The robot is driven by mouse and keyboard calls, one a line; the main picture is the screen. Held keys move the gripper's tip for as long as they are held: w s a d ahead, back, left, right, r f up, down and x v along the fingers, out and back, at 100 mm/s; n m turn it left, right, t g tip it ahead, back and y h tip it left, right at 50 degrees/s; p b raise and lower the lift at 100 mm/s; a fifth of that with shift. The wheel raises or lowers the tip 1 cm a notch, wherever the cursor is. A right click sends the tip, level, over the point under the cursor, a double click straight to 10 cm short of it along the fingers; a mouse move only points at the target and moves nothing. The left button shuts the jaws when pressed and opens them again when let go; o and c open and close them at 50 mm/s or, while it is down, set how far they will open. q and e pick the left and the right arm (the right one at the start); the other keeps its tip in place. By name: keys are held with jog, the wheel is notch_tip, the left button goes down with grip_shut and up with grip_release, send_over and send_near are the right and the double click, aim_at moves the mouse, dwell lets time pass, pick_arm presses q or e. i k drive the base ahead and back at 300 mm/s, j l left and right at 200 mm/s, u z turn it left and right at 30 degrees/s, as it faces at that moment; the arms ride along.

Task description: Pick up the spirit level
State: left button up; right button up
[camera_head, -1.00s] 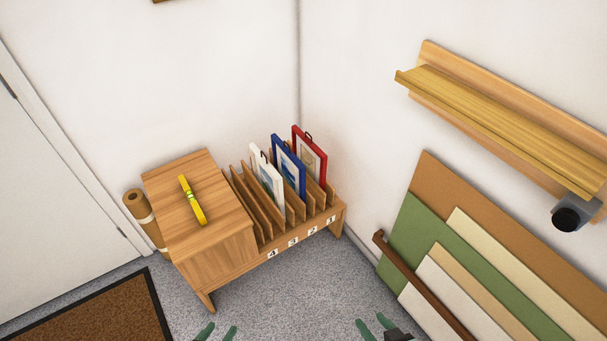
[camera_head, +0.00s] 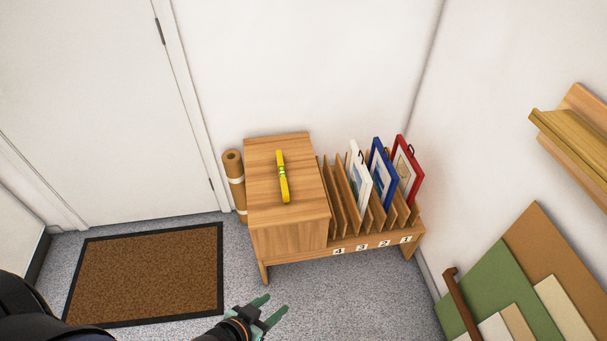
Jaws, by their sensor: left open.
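The yellow spirit level (camera_head: 283,177) lies flat on the wooden top of the low cabinet (camera_head: 262,205), with its long side running away from me. My left gripper (camera_head: 273,308) has green fingers and is at the bottom of the head view. It is open and empty, in front of and below the cabinet, well apart from the spirit level. My right gripper is not in the head view.
A slotted rack joined to the cabinet's right holds a white frame (camera_head: 357,176), a blue frame (camera_head: 382,172) and a red frame (camera_head: 408,168). A brown roll (camera_head: 234,180) stands left of the cabinet. A doormat (camera_head: 146,272) lies left. Boards (camera_head: 535,265) lean at right.

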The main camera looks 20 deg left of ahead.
aim_at(279, 157)
jog(key=i+j+u, duration=0.3)
jog(key=u, duration=0.2)
jog(key=i+u, duration=0.95)
